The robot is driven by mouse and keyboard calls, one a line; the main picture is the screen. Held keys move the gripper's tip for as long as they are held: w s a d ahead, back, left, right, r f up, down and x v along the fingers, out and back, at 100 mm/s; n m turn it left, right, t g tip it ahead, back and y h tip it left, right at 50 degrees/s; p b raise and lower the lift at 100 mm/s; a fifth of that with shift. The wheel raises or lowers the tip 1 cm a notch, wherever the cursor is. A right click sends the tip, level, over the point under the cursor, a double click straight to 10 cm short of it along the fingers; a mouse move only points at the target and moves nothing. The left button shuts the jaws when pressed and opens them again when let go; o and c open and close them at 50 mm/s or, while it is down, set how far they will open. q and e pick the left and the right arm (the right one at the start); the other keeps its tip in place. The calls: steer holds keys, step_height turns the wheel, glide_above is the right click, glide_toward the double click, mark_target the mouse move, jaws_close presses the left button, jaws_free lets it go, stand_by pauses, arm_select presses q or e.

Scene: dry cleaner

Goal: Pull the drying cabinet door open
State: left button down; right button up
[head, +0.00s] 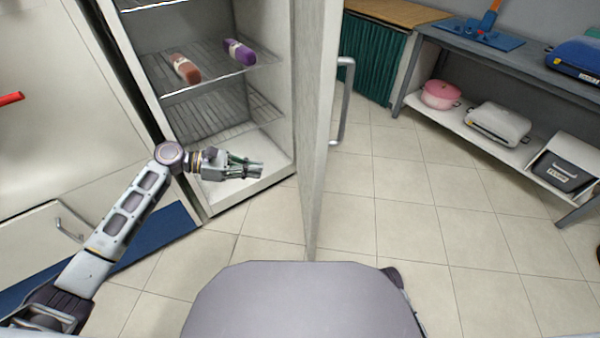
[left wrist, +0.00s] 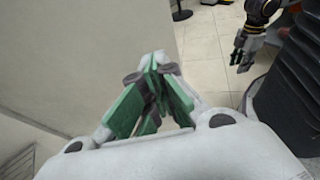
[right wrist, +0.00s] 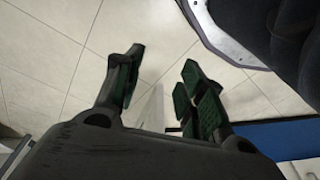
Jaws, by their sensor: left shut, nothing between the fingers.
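The drying cabinet (head: 205,204) stands open in the head view, with wire shelves inside. Its pale door (head: 318,130) is swung out to the right, nearly edge-on to me, with a grey bar handle (head: 345,105) on its outer face. My left gripper (head: 260,170) is in front of the cabinet opening, shut and empty, pointing right toward the door's inner face and apart from it. The door's inner face (left wrist: 80,55) fills the upper left of the left wrist view. My right gripper (right wrist: 160,85) is open and empty above the floor; it also shows in the left wrist view (left wrist: 240,55).
A red-brown roll (head: 186,68) and a purple roll (head: 240,53) lie on a cabinet shelf. A blue mat (head: 150,245) lies at left. A grey bench (head: 480,60) with cases stands at right. The tiled floor (head: 400,230) right of the door is clear.

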arm_select(q)
steer(key=shift+d, duration=0.2)
steer(key=b, duration=0.3)
glide_toward(312, 174)
steer(key=d, duration=0.1)
steer(key=d+f, duration=0.2)
steer(key=d, duration=0.1)
steer(key=shift+w+f, duration=0.25)
steer(key=shift+w, duration=0.15)
steer(key=shift+w+d, duration=0.1)
steer(key=shift+d, duration=0.85)
arm_select(e)
steer(key=shift+t+y, duration=0.3)
steer(key=shift+t, duration=0.1)
steer(key=shift+w+a+r, duration=0.15)
steer(key=shift+w+r, duration=0.05)
steer(key=shift+r, duration=0.5)
steer(key=shift+w+a+r, duration=0.2)
steer(key=shift+r, duration=0.55)
steer(key=shift+w+a+r, duration=0.15)
steer(key=shift+w+r, duration=0.05)
steer(key=shift+r, duration=0.5)
arm_select(q)
steer(key=shift+d, duration=0.1)
